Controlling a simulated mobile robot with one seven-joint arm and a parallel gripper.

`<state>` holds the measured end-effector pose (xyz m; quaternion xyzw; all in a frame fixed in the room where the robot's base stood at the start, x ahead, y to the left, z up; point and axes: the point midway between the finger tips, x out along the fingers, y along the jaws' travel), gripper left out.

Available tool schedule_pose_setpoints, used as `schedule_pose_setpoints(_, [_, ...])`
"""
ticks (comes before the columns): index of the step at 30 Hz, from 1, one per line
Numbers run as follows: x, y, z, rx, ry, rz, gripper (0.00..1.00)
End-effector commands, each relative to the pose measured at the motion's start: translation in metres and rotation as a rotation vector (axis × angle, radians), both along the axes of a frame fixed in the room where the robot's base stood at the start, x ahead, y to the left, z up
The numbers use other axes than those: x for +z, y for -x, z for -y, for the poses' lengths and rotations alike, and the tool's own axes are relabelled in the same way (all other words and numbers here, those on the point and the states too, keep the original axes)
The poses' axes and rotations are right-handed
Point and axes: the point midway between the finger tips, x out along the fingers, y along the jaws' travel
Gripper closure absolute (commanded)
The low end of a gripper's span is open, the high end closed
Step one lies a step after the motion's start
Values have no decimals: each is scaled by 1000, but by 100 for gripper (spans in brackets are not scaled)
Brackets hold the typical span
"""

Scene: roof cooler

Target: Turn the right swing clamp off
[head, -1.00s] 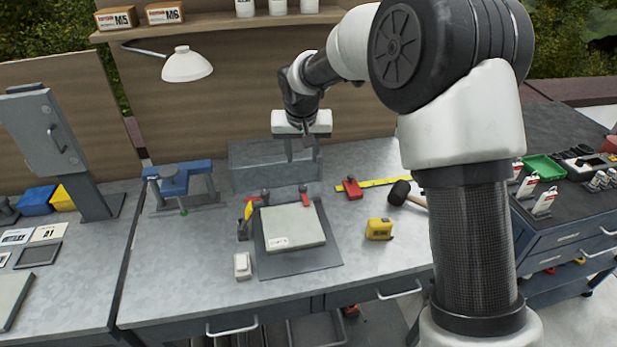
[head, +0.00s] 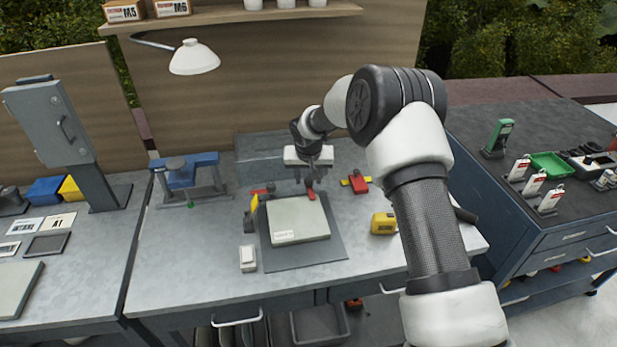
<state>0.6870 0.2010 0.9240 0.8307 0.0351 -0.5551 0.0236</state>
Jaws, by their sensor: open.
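A grey plate (head: 299,221) with a small white label lies on a dark mat on the middle bench. The right swing clamp (head: 310,192), red with a dark knob, stands at the plate's back edge, right of its middle. The left swing clamp (head: 262,191), also red with a dark knob, is near the back left corner. My gripper (head: 309,174) is open, pointing down just above and behind the right clamp. The fingers are small here; I cannot tell whether they touch the knob.
A yellow tape measure (head: 383,223) and a red block (head: 358,183) lie right of the plate. A white box (head: 248,258) stands at its front left. A blue vise (head: 188,172) is at the back left. The front of the bench is mostly clear.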

Motion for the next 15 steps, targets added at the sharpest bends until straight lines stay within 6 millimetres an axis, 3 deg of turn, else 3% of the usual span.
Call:
schedule_pose_setpoints(8, [-1,-1,0,0,0,0,60])
schedule_pose_setpoints(15, [-1,-1,0,0,0,0,99])
